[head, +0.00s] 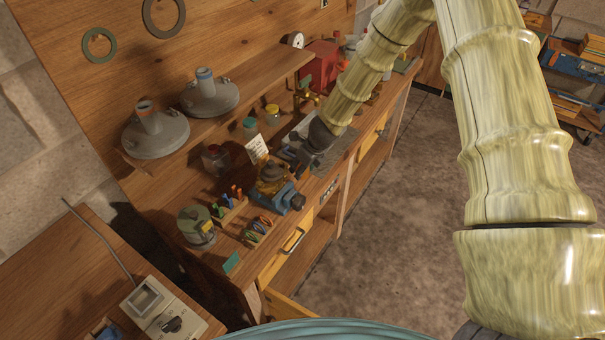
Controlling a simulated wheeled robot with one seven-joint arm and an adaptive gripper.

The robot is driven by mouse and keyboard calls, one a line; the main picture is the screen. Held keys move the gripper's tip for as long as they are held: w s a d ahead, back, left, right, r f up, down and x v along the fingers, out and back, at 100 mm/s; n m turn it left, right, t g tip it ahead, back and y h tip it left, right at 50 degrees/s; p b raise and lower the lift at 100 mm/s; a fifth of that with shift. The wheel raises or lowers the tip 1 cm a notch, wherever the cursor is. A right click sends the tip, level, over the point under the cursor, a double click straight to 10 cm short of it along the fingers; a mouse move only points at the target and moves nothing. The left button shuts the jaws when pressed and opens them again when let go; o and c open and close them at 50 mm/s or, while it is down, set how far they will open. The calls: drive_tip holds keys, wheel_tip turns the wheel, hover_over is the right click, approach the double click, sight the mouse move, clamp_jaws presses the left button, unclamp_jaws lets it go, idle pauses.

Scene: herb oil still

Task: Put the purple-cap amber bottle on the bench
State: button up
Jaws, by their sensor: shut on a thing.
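My gripper (300,157), dark grey, is at the end of my arm, low over the middle of the wooden bench (330,172). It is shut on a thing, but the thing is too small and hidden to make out. I cannot pick out the purple-cap amber bottle for certain. An amber glass vessel (271,177) sits on a blue stand (290,199) to the left of my gripper, nearer the bench's front edge.
A note card (257,148) and small jars (216,159) stand behind. Coloured clips in a rack (231,201) and a green-lidded jar (196,226) are at left. Grey lids (156,131) rest on the shelf above. A red box (320,62) stands farther along. A drawer (285,258) is below.

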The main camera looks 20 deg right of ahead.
drive_tip(key=shift+s+f, duration=0.15)
drive_tip(key=shift+f, duration=0.25)
drive_tip(key=f, duration=0.1)
drive_tip(key=f+p, duration=0.1)
drive_tip(key=shift+w+f, duration=0.25)
drive_tip(key=shift+f, duration=0.1)
drive_tip(key=shift+s+f, duration=0.1)
drive_tip(key=shift+s, duration=0.05)
drive_tip(key=shift+f, duration=0.2)
drive_tip(key=o, duration=0.8)
drive_tip(key=shift+r, duration=0.25)
